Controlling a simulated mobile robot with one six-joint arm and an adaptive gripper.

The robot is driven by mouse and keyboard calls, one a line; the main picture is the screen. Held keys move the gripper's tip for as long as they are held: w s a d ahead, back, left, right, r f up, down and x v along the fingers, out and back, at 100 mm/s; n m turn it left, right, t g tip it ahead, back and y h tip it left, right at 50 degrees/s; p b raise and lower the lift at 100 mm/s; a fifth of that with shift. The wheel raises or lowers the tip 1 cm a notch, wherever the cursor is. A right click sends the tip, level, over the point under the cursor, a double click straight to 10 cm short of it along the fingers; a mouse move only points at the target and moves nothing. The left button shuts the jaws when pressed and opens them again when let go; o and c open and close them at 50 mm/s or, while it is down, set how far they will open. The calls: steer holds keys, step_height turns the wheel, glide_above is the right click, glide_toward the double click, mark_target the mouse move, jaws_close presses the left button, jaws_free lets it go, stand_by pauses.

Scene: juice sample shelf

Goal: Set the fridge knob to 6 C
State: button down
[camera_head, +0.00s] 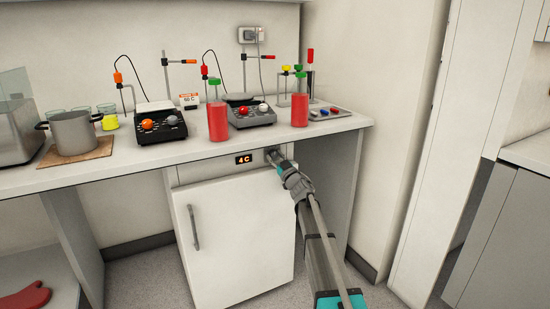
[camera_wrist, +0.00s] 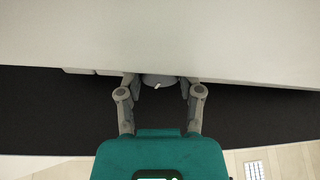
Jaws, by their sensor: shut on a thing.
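The white under-counter fridge (camera_head: 240,240) stands below the bench with its door closed. Its small display (camera_head: 244,159) reads 4 C in orange. The fridge knob (camera_wrist: 158,81) is a round grey dial with a white pointer mark, seen in the wrist view between my fingers. My gripper (camera_head: 276,156) reaches up to the panel right of the display, and its fingers are shut on the knob. In the wrist view my gripper (camera_wrist: 160,84) has one finger on each side of the knob. In the head view my fingers mostly hide the knob.
The bench top (camera_head: 330,128) overhangs the fridge panel close above my gripper. Two red bottles (camera_head: 218,121) (camera_head: 300,110) with green caps stand near its front edge. Floor shows right of the fridge.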

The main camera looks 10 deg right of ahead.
steer(key=shift+n+y, duration=0.3)
steer(key=shift+n, duration=0.3)
steer(key=shift+c, duration=1.3)
jaws_free()
steer(key=shift+m, duration=0.5)
